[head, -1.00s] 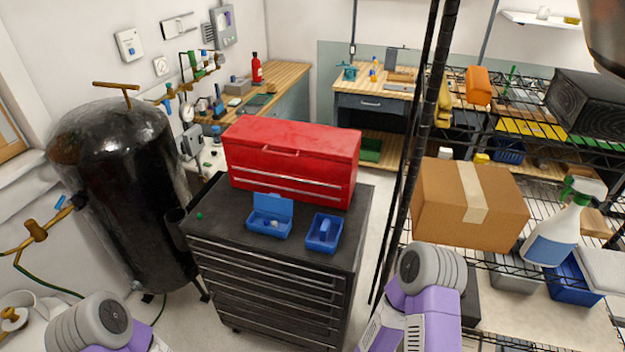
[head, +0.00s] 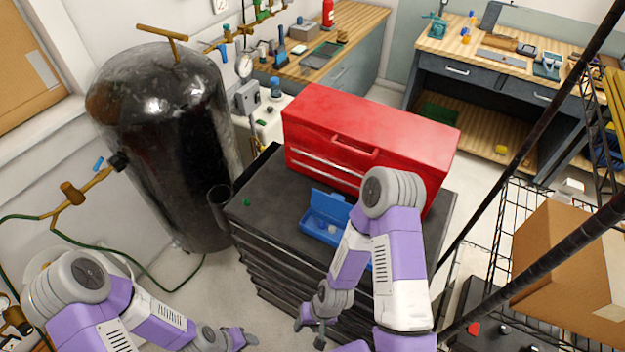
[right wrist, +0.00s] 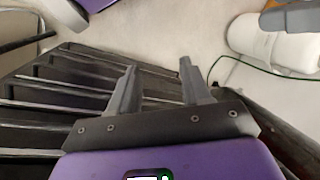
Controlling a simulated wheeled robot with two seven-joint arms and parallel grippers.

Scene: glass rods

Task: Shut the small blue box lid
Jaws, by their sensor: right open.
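The small blue box (head: 318,232) stands on the black tool cabinet (head: 275,205), in front of the red toolbox. Its lid (head: 328,207) is raised at the back edge, and small pale items show inside. My right arm stands just right of the box and covers its right edge. My right gripper (head: 311,328) hangs low in front of the cabinet, open and empty, well below the box. In the right wrist view its two fingers (right wrist: 158,78) are spread beside the drawer fronts. My left gripper (head: 238,339) is low at the bottom edge, too small to judge.
The red toolbox (head: 365,135) fills the back of the cabinet top. A black tank (head: 165,140) stands to the left. A wire shelf with a cardboard box (head: 565,255) is at the right. A tiny green item (head: 247,202) lies on the cabinet's left.

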